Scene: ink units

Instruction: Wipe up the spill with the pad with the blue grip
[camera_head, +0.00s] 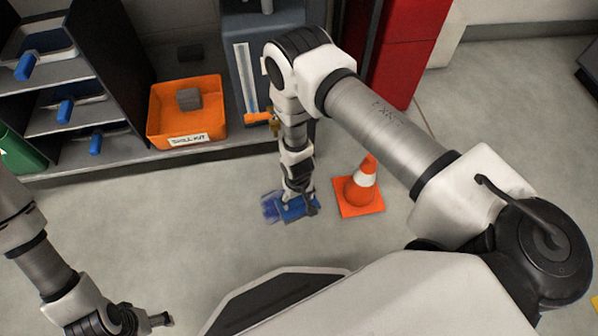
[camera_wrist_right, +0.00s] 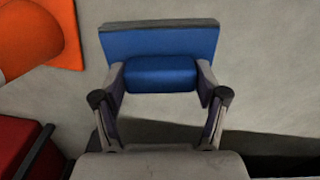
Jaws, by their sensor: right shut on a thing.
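The pad with the blue grip (camera_head: 298,207) is at floor level in the head view, and it fills the upper middle of the wrist view (camera_wrist_right: 160,42). My right gripper (camera_head: 297,196) reaches straight down and is shut on the blue grip, with one finger at each end of it in the wrist view. The spill (camera_head: 269,207) shows as a blue patch on the floor at the left edge of the pad. The pad and gripper hide any part of it beneath them. My left gripper (camera_head: 142,320) is low at the left, away from the pad; its opening is unclear.
An orange traffic cone (camera_head: 361,187) stands close to the right of the pad. An orange spill kit bin (camera_head: 187,112) sits on the shelf behind, beside shelves with blue-handled trays (camera_head: 85,108). A red cabinet (camera_head: 400,60) stands behind. The floor to the left is clear.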

